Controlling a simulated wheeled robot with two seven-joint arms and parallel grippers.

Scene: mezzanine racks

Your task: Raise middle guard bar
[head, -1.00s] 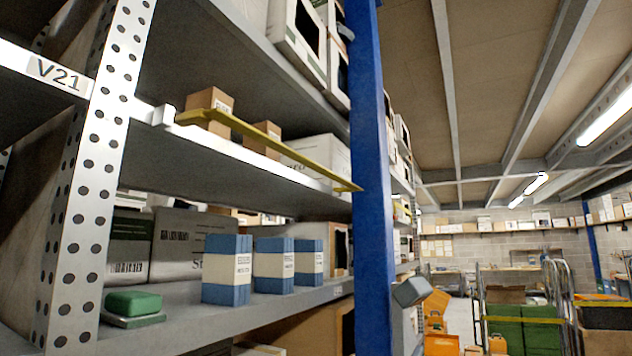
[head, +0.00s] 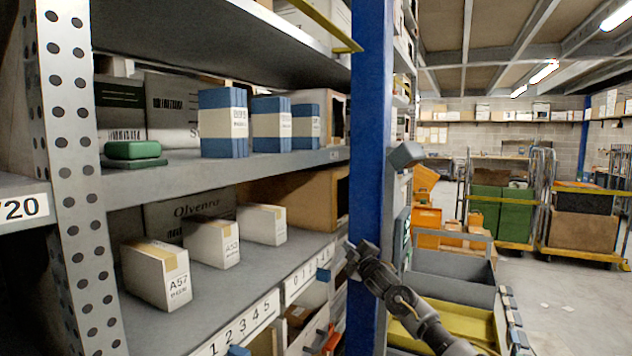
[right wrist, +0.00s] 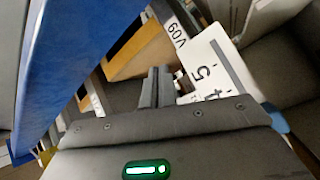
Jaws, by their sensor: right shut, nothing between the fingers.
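The yellow guard bar (head: 322,22) runs across the front of the upper shelf in the head view. Only its right end shows, slanting down to a tip by the blue upright; the rest is cut off by the top edge. My right gripper (head: 354,260) is well below the bar, in front of the blue upright at the lower shelf level. In the right wrist view its fingers (right wrist: 157,88) are together with nothing between them. They point toward the shelf edge with number labels. My left gripper is not in view.
The blue upright (head: 369,150) stands close to my right gripper. Blue-and-white boxes (head: 223,122) and a green item (head: 133,150) are on the middle shelf. White boxes (head: 157,274) stand on the lower shelf. Grey bins (head: 450,277) and trolleys stand right of the rack.

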